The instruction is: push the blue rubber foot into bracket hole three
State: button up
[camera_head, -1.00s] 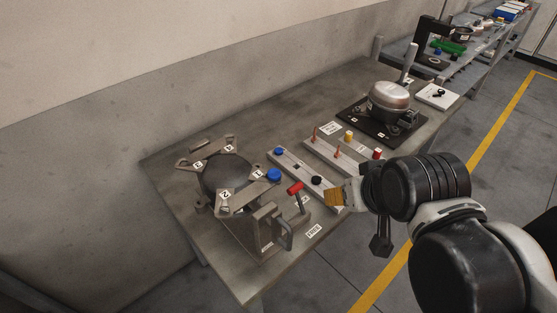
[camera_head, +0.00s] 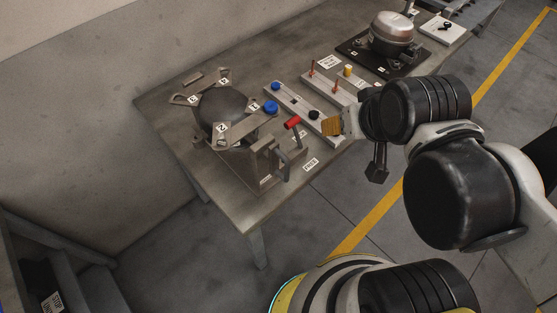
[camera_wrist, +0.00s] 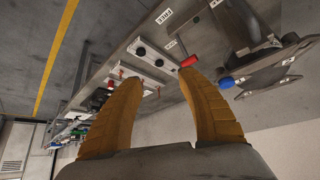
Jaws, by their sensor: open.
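The bracket (camera_head: 240,137) with numbered arms lies around a dark round body at the left of the table; I cannot read which label is three. My gripper (camera_head: 329,124) is open over the rail's front end, right of the bracket. In the wrist view its orange fingers (camera_wrist: 160,84) stand apart with nothing held between them.
A red-handled clamp (camera_head: 292,122) stands between my gripper and the bracket. A compressor (camera_head: 391,36) stands at the back right.

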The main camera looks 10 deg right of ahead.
aim_at(275, 86)
jog(key=i+l+u, duration=0.15)
jog(key=u, duration=0.2)
jog(key=i+l+u, duration=0.2)
jog(key=u, duration=0.15)
jog(key=i+l+u, duration=0.35)
jog(key=k+j, duration=0.1)
